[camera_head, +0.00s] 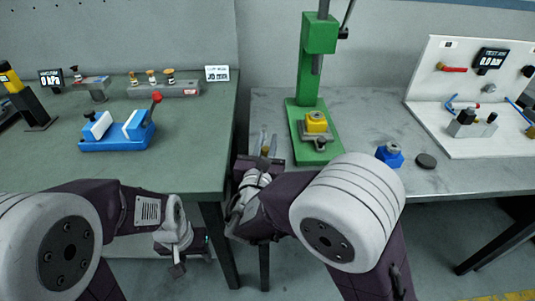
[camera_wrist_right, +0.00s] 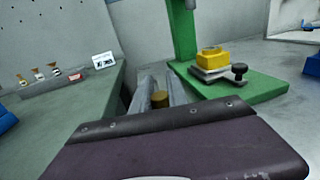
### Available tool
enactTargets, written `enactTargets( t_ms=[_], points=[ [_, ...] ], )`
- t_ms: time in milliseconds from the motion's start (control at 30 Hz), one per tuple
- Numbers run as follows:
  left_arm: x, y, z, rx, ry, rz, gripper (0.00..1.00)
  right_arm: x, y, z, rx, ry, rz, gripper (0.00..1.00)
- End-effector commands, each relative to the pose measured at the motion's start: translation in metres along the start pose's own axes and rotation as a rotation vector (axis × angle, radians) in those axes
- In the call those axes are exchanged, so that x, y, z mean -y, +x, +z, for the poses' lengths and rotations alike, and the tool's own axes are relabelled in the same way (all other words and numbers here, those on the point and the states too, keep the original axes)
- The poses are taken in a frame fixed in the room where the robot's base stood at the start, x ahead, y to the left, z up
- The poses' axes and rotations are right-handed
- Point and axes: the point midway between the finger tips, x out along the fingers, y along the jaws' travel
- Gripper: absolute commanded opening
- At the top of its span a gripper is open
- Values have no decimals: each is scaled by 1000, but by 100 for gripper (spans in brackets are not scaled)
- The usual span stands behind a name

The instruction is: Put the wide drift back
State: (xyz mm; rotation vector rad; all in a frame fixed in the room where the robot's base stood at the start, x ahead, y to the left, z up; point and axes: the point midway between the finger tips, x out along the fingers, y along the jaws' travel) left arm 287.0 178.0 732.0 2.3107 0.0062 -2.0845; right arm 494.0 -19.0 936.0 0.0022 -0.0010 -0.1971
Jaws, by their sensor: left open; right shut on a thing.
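My right gripper (camera_head: 267,144) is shut on a small brass-coloured cylinder, probably the drift (camera_wrist_right: 159,99), held between its two grey fingers (camera_wrist_right: 161,92). Only the cylinder's end shows; its width and full shape are hidden. This gripper is in front of the gap between the two tables, left of the green press. The rack also shows at the left of the right wrist view (camera_wrist_right: 48,90). My left gripper (camera_head: 178,262) is open and low, in front of the left table.
A white display card (camera_head: 217,73) stands right of the rack. A blue vise (camera_head: 118,134) is on the left table. The green press (camera_head: 308,80) holds a yellow block (camera_head: 316,122). A blue block (camera_head: 390,154) and dark disc (camera_head: 426,161) lie on the right table.

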Motion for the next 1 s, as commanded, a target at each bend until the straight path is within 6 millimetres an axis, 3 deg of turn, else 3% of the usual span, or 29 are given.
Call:
enactTargets(
  t_ms=[200,567,600,633,1000],
  points=[
    [0,17,2,0,0,0,51,1,0,-39,-2,-5,0,0],
    [0,19,2,0,0,0,51,1,0,-43,0,-1,0,0],
    [0,17,2,0,0,0,51,1,0,-41,0,-1,0,30],
    [0,17,2,0,0,0,51,1,0,-41,-1,-1,0,38],
    [0,13,1,0,0,0,51,1,0,-36,0,-1,0,41]
  ],
)
